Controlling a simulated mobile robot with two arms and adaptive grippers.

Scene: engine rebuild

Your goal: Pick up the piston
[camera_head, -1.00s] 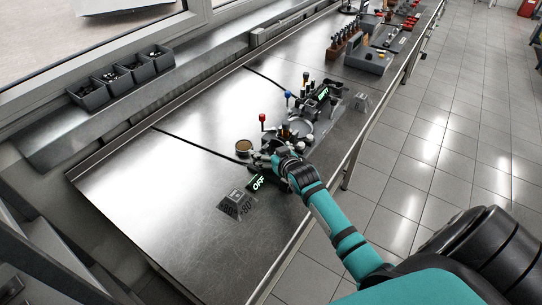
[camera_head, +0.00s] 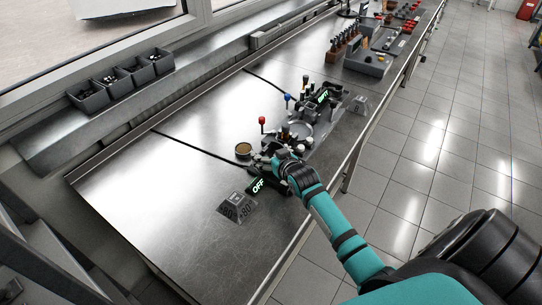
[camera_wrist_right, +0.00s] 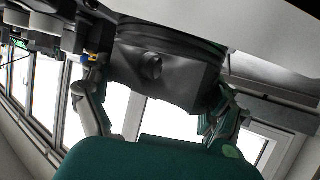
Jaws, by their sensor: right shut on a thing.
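The piston (camera_wrist_right: 165,68) fills the upper middle of the right wrist view. It is dark grey, with a round pin hole in its side and a ringed band along its upper edge. My right gripper (camera_wrist_right: 160,100) is shut on it, one finger at each side. In the head view the right gripper (camera_head: 262,158) is low over the bench, and the round tan-faced piston (camera_head: 243,150) shows just left of its fingertips. I cannot tell whether the piston touches the bench. My left gripper is in neither view.
A fixture with red and blue knobs (camera_head: 262,121) and a round grey plate stands just beyond my right gripper. A black unit with a lit OFF sign (camera_head: 258,186) lies beside it. A grey block (camera_head: 236,207) is in front. The metal bench (camera_head: 150,200) is clear at left.

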